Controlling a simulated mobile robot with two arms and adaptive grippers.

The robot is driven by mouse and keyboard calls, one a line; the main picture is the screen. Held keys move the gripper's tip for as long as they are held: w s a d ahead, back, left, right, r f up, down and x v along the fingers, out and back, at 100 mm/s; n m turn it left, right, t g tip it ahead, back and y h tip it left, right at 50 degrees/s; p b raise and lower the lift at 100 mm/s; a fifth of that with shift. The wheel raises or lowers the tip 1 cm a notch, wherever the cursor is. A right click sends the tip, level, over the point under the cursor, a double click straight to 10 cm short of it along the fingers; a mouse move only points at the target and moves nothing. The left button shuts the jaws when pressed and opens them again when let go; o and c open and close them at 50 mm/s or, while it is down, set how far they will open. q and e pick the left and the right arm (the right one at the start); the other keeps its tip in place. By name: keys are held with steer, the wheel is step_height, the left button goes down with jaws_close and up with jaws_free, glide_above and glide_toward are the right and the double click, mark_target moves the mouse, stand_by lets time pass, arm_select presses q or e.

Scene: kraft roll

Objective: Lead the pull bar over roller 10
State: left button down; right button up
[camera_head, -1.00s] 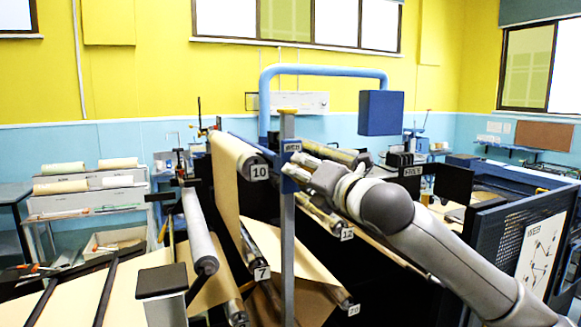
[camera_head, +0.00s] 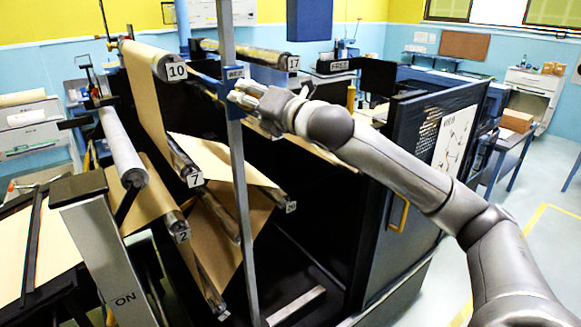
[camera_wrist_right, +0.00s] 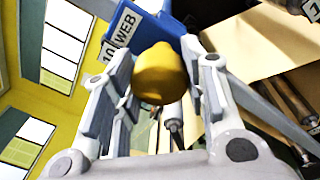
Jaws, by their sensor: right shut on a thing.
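The pull bar seems to be the blue piece with the "WEB" tag (camera_head: 234,73); its blue length runs back left, partly hidden. In the wrist view, the blue end (camera_wrist_right: 165,30) carries a yellow knob (camera_wrist_right: 160,75). My right gripper (camera_head: 245,94) is shut on the knob, which sits between its fingers in the wrist view (camera_wrist_right: 158,95). Roller 10 (camera_head: 150,56) is left of the gripper, with brown paper (camera_head: 143,95) hanging from it. I cannot tell how far the bar is from the roller. My left gripper is not in view.
A grey upright post (camera_head: 241,180) stands beside the WEB tag, close to my right gripper. Roller 17 (camera_head: 245,52) is behind right. Roller 7 (camera_head: 180,155) and roller 2 (camera_head: 172,215) are below.

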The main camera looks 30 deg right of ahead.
steer(key=d+f+b, duration=0.4)
steer(key=d+f, duration=0.2)
steer(key=f, duration=0.4)
steer(key=d+f+b, duration=0.4)
steer(key=d+f, duration=0.1)
steer(key=f, duration=0.4)
steer(key=shift+w+d+f+b, duration=0.3)
steer(key=shift+d+f, duration=0.05)
steer(key=shift+f, duration=0.05)
steer(key=shift+p, duration=0.35)
steer(key=shift+d, duration=0.1)
